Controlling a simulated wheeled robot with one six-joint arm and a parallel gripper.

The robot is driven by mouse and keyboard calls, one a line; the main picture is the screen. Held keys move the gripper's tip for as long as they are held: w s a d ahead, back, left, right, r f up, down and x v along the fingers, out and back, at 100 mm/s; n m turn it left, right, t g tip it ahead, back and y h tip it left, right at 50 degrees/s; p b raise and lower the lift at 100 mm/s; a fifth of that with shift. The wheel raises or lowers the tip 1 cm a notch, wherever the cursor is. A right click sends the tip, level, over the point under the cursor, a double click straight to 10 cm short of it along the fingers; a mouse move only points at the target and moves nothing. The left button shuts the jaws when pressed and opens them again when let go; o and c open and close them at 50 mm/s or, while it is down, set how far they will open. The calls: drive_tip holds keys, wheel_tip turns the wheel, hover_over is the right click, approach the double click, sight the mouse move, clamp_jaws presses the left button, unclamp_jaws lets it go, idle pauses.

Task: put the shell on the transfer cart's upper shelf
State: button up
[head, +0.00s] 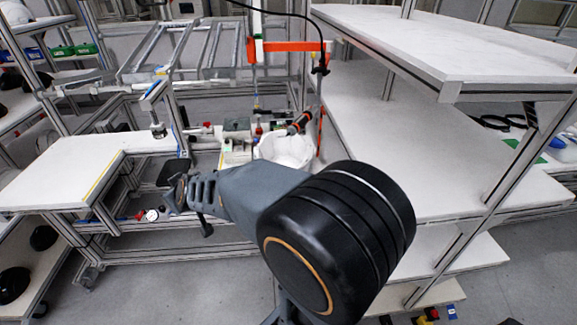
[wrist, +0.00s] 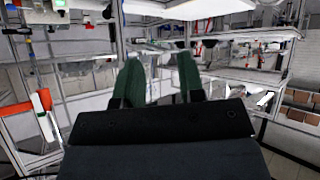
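My gripper (wrist: 160,76) shows two green fingers standing apart in the wrist view, with nothing between them. In the head view my arm reaches toward the left middle, and its fingers are hard to make out there. Dark, rounded shells, including one shell (head: 14,284) and another shell (head: 42,238), sit on a low shelf at the left edge, well away from my gripper. I cannot tell which shell is meant. A multi-level unit with a white upper shelf (head: 455,45) stands at the right; I cannot tell whether it is the transfer cart. Its visible upper surface is bare.
A white-topped bench (head: 60,170) stands at the left, with a yellow strip along its edge. A white round container (head: 287,148) stands behind my arm. A metal frame with rollers (head: 190,50) stands at the back. Grey floor (head: 225,285) is clear at the lower middle.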

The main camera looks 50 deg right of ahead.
drive_tip(key=w+d+f+m+g+h, duration=0.1)
drive_tip(key=w+d+f+h, duration=0.15)
drive_tip(key=d+h, duration=0.3)
drive_tip(key=w+d+f+m+h, duration=0.1)
drive_tip(key=w+d+f+h, duration=0.1)
drive_tip(key=d+f+h, duration=0.35)
drive_tip(key=s+d+f+g+h, duration=0.4)
drive_tip(key=s+d+g+h, duration=0.35)
drive_tip(key=s+g, duration=0.3)
drive_tip(key=shift+g+y, duration=0.35)
drive_tip(key=shift+g, duration=0.2)
drive_tip(key=shift+s+d+r+p, duration=0.1)
drive_tip(key=shift+s+d+p, duration=0.25)
drive_tip(key=shift+d, duration=2.05)
drive_tip(key=shift+s+d+f+p, duration=0.15)
drive_tip(key=shift+d+p, duration=0.4)
drive_tip(key=shift+d, duration=1.8)
drive_tip(key=shift+s+d+r+p, duration=0.15)
drive_tip(key=shift+s+d+p, duration=0.25)
drive_tip(key=shift+d, duration=2)
drive_tip(key=shift+w, duration=0.1)
drive_tip(key=shift+c, duration=0.5)
clamp_jaws()
drive_tip(key=shift+m, duration=0.3)
